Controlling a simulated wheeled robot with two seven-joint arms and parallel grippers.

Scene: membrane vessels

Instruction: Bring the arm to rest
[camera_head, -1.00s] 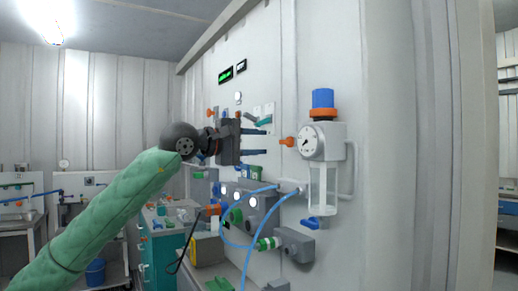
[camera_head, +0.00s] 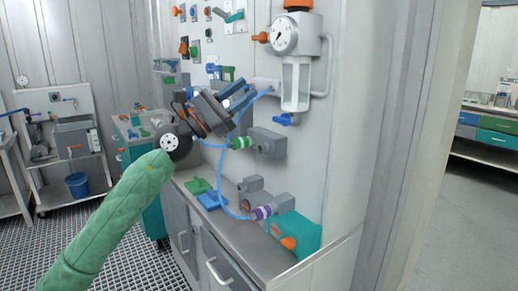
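My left arm, in a green sleeve, comes in from the lower left. My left gripper (camera_head: 245,95) is dark grey with blue-tinted fingers that point up and right. The fingers stand apart with nothing seen between them. It is in front of the wall panel, left of the pressure gauge (camera_head: 285,36) and its clear bowl (camera_head: 296,84). A blue hose (camera_head: 223,165) loops down behind and below it; I cannot tell whether they touch. My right gripper is not in view.
A grey counter (camera_head: 262,235) below carries a teal block (camera_head: 298,234) with an orange knob, plus blue and green parts. Wall fittings, such as a grey valve block (camera_head: 267,142), stick out near the gripper. A cart (camera_head: 75,150) and blue bucket (camera_head: 77,185) stand left. Floor at right is clear.

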